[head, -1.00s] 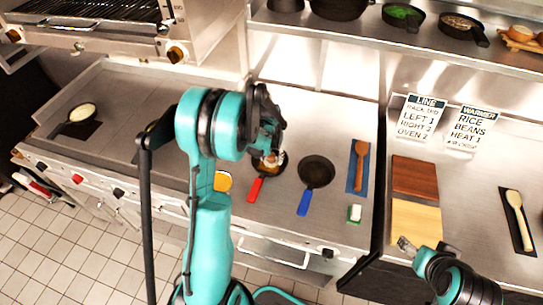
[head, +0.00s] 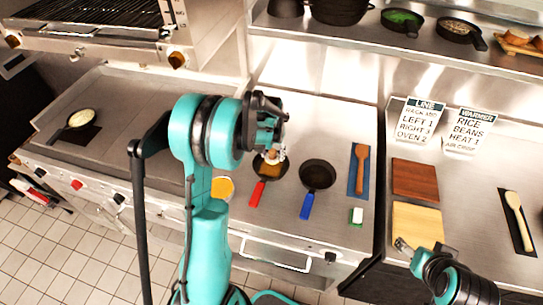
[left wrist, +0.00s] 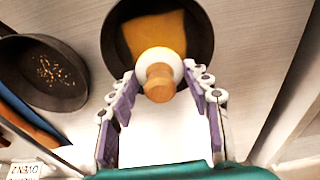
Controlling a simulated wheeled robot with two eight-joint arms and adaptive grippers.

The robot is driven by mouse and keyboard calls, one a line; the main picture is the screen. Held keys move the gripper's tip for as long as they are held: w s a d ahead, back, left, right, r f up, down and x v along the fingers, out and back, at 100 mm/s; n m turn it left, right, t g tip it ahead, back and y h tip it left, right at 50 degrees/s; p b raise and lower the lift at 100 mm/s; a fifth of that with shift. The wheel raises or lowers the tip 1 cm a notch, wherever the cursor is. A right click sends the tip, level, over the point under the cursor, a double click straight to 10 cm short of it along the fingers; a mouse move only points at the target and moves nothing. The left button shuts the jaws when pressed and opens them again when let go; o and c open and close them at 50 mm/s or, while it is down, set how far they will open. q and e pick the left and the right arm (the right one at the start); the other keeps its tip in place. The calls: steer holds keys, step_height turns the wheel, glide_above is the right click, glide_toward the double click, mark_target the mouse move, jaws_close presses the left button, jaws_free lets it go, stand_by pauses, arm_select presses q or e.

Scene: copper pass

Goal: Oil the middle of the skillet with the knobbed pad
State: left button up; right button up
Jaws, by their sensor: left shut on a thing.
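My left gripper (head: 272,150) is shut on the knobbed pad, over the red-handled skillet (head: 257,180). In the left wrist view the pad's wooden knob (left wrist: 158,82) and pale disc stand between the fingers. An orange-brown square (left wrist: 155,36) shows beyond the disc, within the dark skillet (left wrist: 203,30). I cannot tell whether this square is part of the pad or whether it touches the pan floor. My right gripper (head: 403,245) is near the yellow board; its jaw state is unclear.
A blue-handled skillet (head: 318,174) stands just right, with specks inside it (left wrist: 48,70). A round dish of yellow (head: 222,188) is partly behind my left arm. A wooden spoon (head: 360,165) lies on a blue mat, with a green-and-white block (head: 356,216) nearby.

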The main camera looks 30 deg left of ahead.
arm_select(q)
steer(key=shift+r, duration=0.6)
steer(key=shift+w+r+p, duration=0.15)
steer(key=shift+r+p, duration=0.5)
steer(key=shift+p, duration=0.05)
steer(key=shift+r+p, duration=0.7)
steer(key=shift+r, duration=0.55)
